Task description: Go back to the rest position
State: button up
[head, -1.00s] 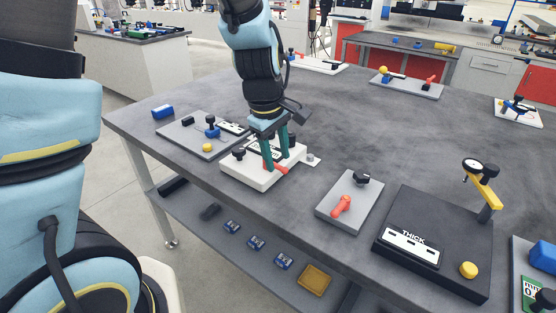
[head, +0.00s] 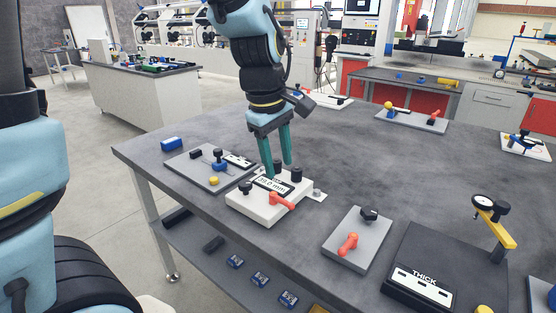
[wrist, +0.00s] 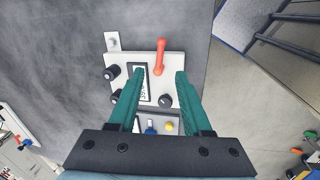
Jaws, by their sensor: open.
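My gripper (head: 278,172) is open and empty, with two green fingers pointing down. It hangs just above a white feed block with a black-framed label. The white block (head: 258,214) sits near the table's front left edge and has black knobs and a red lever (head: 282,202). In the wrist view, the fingers (wrist: 157,75) spread on either side of the white block (wrist: 144,62), and the red lever (wrist: 160,56) stands beyond them. The fingers appear clear of the lever.
The grey table (head: 330,150) also holds a grey plate with a blue knob (head: 219,166), a grey plate with a red lever (head: 348,243) and a black THICK gauge base (head: 400,265). Blue boxes (head: 260,279) lie on the lower shelf. The table's middle is clear.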

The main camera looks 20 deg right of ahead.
dwell(0.3)
jog(key=w+a+f+m+y, duration=0.1)
jog(key=w+a+f+m, duration=0.1)
jog(key=a, duration=1.2)
jog(key=w+a+f+m, duration=0.2)
jog(key=a+f+m, duration=0.1)
jog(key=a, duration=1)
jog(key=shift+w+a+f+t+y, duration=0.15)
jog(key=shift+a+f+t+y, duration=0.15)
jog(key=shift+a+t+y, duration=0.1)
